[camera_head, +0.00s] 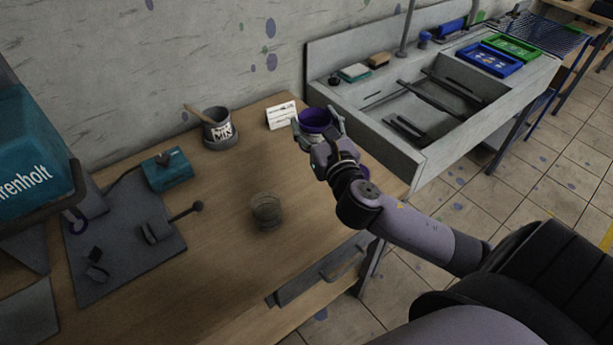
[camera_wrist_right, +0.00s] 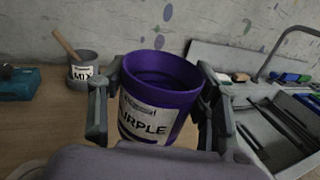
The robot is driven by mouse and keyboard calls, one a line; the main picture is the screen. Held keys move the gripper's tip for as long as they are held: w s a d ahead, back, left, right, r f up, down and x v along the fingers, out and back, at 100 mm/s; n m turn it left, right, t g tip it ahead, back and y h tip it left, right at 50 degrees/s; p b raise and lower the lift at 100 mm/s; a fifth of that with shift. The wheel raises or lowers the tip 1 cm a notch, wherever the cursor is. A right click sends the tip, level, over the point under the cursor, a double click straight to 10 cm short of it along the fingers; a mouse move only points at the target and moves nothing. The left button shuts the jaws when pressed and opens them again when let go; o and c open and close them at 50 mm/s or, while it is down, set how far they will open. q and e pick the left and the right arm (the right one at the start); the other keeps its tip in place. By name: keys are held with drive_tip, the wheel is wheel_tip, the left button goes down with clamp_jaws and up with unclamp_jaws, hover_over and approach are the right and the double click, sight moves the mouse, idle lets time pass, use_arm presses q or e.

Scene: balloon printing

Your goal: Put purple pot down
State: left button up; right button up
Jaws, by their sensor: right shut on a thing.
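The purple pot (camera_head: 315,118) is at the back right of the wooden table, by the sink edge. In the right wrist view the purple pot (camera_wrist_right: 158,98) is upright, open at the top, with a white label reading "PURPLE" partly cut off. My right gripper (camera_head: 318,128) is shut on it, with a finger on each side. The gripper and wrist hide the pot's base in the head view, so I cannot tell whether it touches the table. My left gripper is not in view.
A grey MIX pot (camera_head: 218,129) with a wooden stick stands left of a white card (camera_head: 281,115). A clear glass (camera_head: 267,210) stands mid-table. A teal box (camera_head: 167,170) is at left. The sink (camera_head: 420,90) adjoins the table's right side. The table's front middle is clear.

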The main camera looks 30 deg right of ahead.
drive_tip(key=shift+f+b, duration=2)
drive_tip(key=shift+f, duration=6.8)
drive_tip(key=shift+f, duration=0.15)
drive_tip(key=o, duration=1.3)
drive_tip(key=shift+c, duration=0.2)
